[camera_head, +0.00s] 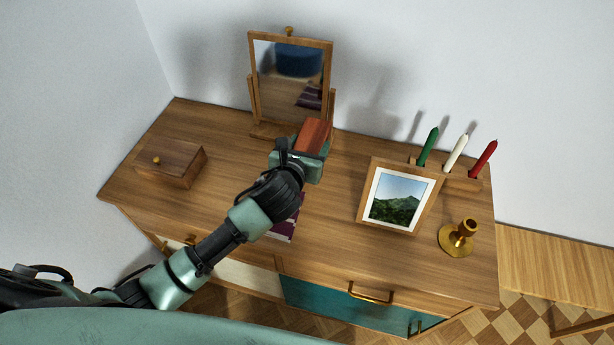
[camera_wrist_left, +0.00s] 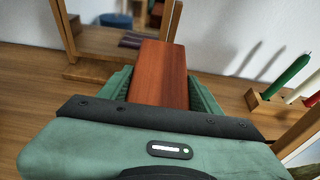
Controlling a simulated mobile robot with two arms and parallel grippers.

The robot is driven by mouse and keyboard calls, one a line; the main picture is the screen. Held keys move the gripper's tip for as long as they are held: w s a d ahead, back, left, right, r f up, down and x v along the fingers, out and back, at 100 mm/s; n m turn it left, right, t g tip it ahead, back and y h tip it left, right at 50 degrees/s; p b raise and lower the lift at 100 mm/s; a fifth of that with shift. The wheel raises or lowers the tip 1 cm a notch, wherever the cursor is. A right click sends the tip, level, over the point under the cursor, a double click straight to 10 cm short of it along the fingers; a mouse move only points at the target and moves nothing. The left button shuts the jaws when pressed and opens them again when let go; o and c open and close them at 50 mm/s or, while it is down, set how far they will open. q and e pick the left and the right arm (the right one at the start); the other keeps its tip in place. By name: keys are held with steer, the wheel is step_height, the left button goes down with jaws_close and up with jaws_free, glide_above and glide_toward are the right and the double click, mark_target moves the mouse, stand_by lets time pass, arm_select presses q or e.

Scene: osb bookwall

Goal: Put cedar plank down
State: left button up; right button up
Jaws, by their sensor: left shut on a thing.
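The cedar plank (camera_head: 314,136) is a reddish-brown wooden block held in my left gripper (camera_head: 308,157). In the left wrist view the plank (camera_wrist_left: 160,72) sticks out forward between the two green fingers of the gripper (camera_wrist_left: 160,95). The fingers are shut on its sides. The plank is over the back middle of the wooden dresser top (camera_head: 325,215), in front of the mirror (camera_head: 290,75). I cannot tell whether its far end touches the dresser. My right gripper is not in view.
A small wooden box (camera_head: 170,163) stands at the left. A purple book (camera_head: 284,228) lies partly hidden under my arm. A picture frame (camera_head: 398,197), a candle holder with several candles (camera_head: 462,182) and a brass candlestick (camera_head: 457,238) stand at the right. The front middle is clear.

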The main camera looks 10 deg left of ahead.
arm_select(q)
step_height(320, 180, down, 8)
steer(key=shift+r+b, duration=0.2)
steer(key=shift+b, duration=0.15)
steer(key=shift+f+b, duration=0.45)
steer(key=shift+f, duration=2)
steer(key=shift+s+f+b, duration=0.25)
steer(key=shift+f+b, duration=0.1)
steer(key=shift+f, duration=0.25)
steer(key=o, duration=1.5)
steer(key=shift+f, duration=0.15)
